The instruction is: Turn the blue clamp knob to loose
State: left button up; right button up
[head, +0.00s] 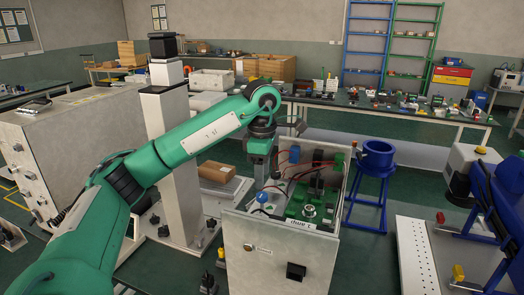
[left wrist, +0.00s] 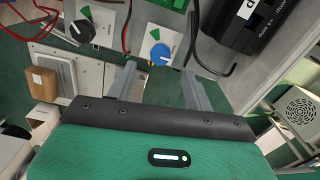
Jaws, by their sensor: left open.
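The blue clamp knob (left wrist: 160,54) sits on a light dial plate with a green sector, in the upper middle of the left wrist view. In the head view, a small blue round part (head: 262,197), which looks like this knob, shows in the open cabinet below my left gripper. My left gripper (head: 262,172) points down into the cabinet. In the left wrist view its two fingers (left wrist: 159,72) are apart and empty, with the knob beyond and between their tips. I cannot tell any contact. My right gripper is not in view.
A black knob (left wrist: 83,30) with its own green-marked plate is left of the blue one. Red and black wires run nearby. The grey cabinet (head: 280,265) has raised walls around its parts. A blue stand (head: 375,160) is to its right, a cardboard box (head: 216,172) behind it.

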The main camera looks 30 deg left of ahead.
aim_at(262, 194)
pick_arm(q)
notch_tip(262, 194, up, 8)
jog(key=p, duration=0.1)
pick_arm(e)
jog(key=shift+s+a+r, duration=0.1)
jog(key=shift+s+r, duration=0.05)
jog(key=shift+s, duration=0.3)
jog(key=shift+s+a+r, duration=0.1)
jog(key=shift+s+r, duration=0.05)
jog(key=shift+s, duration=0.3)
pick_arm(q)
jog(key=shift+f, duration=0.1)
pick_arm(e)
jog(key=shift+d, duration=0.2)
